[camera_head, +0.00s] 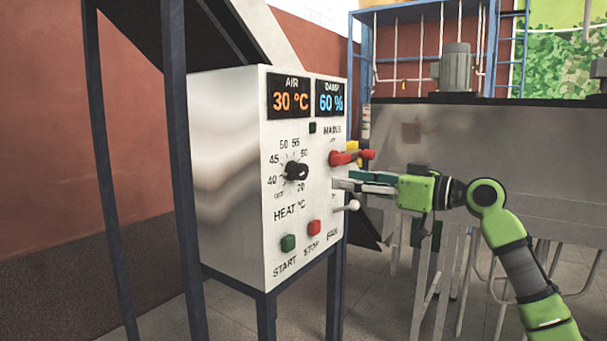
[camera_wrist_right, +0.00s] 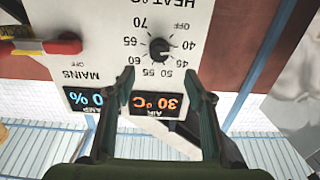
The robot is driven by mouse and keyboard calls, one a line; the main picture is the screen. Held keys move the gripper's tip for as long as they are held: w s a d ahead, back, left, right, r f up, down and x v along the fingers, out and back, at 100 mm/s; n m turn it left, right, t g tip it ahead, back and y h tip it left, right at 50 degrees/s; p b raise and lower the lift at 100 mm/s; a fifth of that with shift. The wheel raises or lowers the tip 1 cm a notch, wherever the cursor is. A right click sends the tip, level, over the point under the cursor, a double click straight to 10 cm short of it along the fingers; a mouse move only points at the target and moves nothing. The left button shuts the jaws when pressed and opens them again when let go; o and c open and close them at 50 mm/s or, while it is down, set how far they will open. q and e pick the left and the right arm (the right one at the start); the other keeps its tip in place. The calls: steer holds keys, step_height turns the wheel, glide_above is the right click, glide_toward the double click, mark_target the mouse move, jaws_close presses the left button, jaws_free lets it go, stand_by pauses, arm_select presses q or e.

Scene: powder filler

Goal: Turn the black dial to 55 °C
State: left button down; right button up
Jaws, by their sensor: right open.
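The black dial (camera_head: 296,171) sits on the white control panel (camera_head: 279,137), inside a scale of numbers labelled HEAT °C. Its pale mark seems to face the 40 side of the scale. In the right wrist view, where the panel is upside down, the dial (camera_wrist_right: 160,49) lies just beyond the fingertips. My right gripper (camera_head: 340,181) is in front of the panel, right of the dial in the head view. Its two dark green fingers (camera_wrist_right: 158,78) are apart and empty, and no contact with the dial shows. My left gripper is not in view.
A red MAINS lever (camera_head: 346,157) and a pale FAN lever (camera_head: 348,206) stick out near my right gripper. A green START button (camera_head: 288,243) and red STOP button (camera_head: 314,227) sit below. The AIR display (camera_head: 289,99) reads 30 °C; the other (camera_head: 331,99) reads 60 %.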

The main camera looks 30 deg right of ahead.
steer(key=p, duration=0.3)
glide_toward(305, 173)
steer(key=x, duration=0.2)
steer(key=p+x, duration=0.3)
steer(key=x, duration=0.4)
steer(key=shift+w+a+r, duration=0.15)
steer(key=shift+w+a, duration=0.2)
steer(key=shift+w, duration=0.2)
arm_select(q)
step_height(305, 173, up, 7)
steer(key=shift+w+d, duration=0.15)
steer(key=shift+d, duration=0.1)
arm_select(e)
steer(key=c, duration=1.1)
